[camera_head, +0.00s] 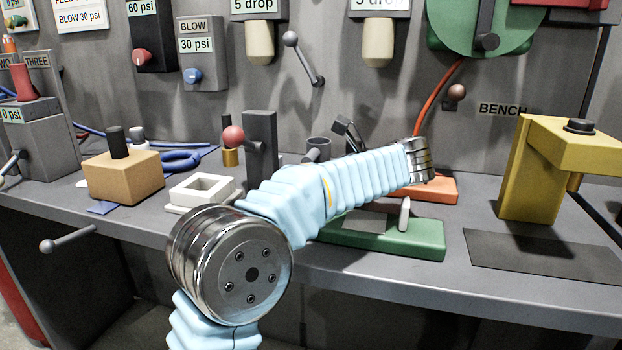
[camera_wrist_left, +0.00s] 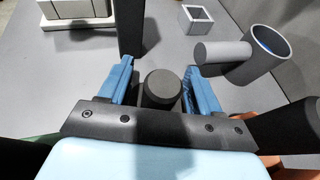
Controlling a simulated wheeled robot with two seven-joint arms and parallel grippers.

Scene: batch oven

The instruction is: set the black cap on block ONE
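A dark round-topped cylinder (camera_wrist_left: 162,88), which may be the black cap, stands between the blue fingers of my left gripper (camera_wrist_left: 160,72) in the left wrist view. The fingers are apart, with a narrow gap showing on each side of it. In the head view my blue-sleeved left arm hides this cylinder and most or all of the gripper. Another black cylinder (camera_head: 118,142) stands on a tan block (camera_head: 125,178) at the left. Labels TWO and THREE (camera_head: 37,61) show at the far left; I can read no label ONE. My right gripper is not in view.
A green base (camera_head: 425,243) and an orange plate (camera_head: 440,190) flank my arm. A yellow press (camera_head: 530,180) stands right.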

